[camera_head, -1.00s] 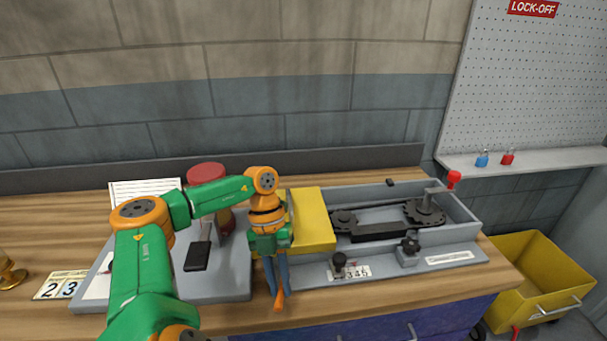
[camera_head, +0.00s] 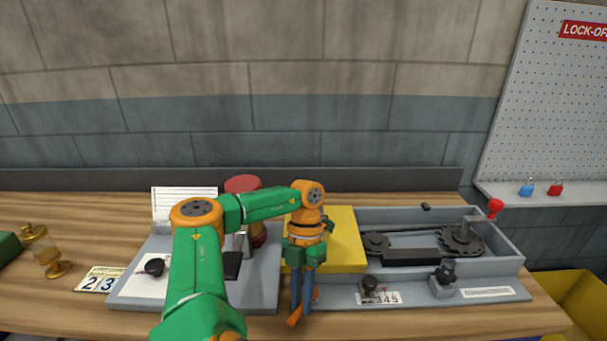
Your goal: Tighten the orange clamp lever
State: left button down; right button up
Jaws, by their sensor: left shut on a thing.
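The orange clamp lever (camera_head: 294,321) shows at the fingertips of my left gripper (camera_head: 301,305), at the front edge of the grey machine, below the yellow cover. My left gripper points down and is shut on the lever. The fingers hide most of the lever, and its pivot cannot be seen. My right gripper is not in view.
The yellow cover (camera_head: 345,240) stands beside an open grey tray (camera_head: 512,262) with dark sprockets and a chain. Black knobs (camera_head: 369,285) stand along its front. A red button (camera_head: 243,184) is behind my arm.

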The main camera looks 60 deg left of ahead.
aim_at(301, 305)
pick_arm(q)
jog(key=c, duration=0.8)
grip_release()
jog(key=shift+a, duration=0.1)
jog(key=shift+c, duration=0.2)
jog(key=shift+s+a, duration=0.1)
jog(key=v, duration=0.4)
jog(key=p+v, duration=0.3)
